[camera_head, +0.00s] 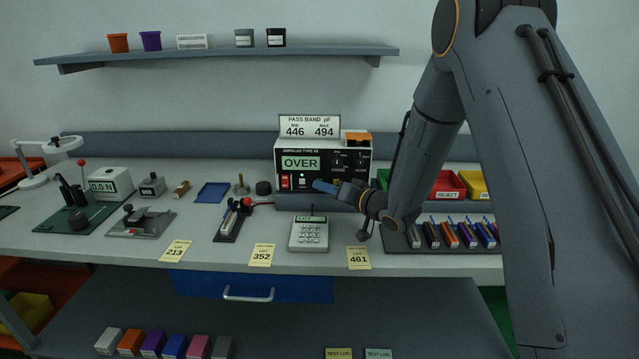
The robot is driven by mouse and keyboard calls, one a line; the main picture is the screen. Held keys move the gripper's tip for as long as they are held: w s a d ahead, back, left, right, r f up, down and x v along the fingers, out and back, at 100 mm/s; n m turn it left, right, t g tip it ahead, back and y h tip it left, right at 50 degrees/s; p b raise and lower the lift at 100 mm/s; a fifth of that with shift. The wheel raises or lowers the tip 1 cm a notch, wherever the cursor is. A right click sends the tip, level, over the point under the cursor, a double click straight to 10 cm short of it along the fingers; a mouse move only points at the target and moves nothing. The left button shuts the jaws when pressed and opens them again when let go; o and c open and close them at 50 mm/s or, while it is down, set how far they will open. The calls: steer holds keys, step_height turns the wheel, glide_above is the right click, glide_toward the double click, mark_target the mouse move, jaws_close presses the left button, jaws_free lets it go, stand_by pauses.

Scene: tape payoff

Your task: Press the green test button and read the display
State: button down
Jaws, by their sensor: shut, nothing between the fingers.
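The test meter (312,152) is a black-fronted box at the back of the bench. Its green display (300,163) reads "OVER". A red switch (285,182) and a small white-framed control (302,182) sit below the display. I cannot make out the green test button; my gripper covers part of the lower panel. My gripper (318,186) is shut and empty, with its blue tips in front of the lower panel, pointing left. I cannot tell whether the tips touch the panel.
A card on the meter (310,126) reads "PASS BAND", 446 to 494. Red (447,185) and yellow bins (474,184) and a rack of capacitors (450,235) are right.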

steer(key=shift+s+p, duration=0.3)
steer(key=shift+s, duration=0.4)
steer(key=shift+s, duration=0.1)
steer(key=shift+s+a+p, duration=0.1)
steer(key=shift+s+p, duration=0.8)
steer(key=shift+s, duration=1.5)
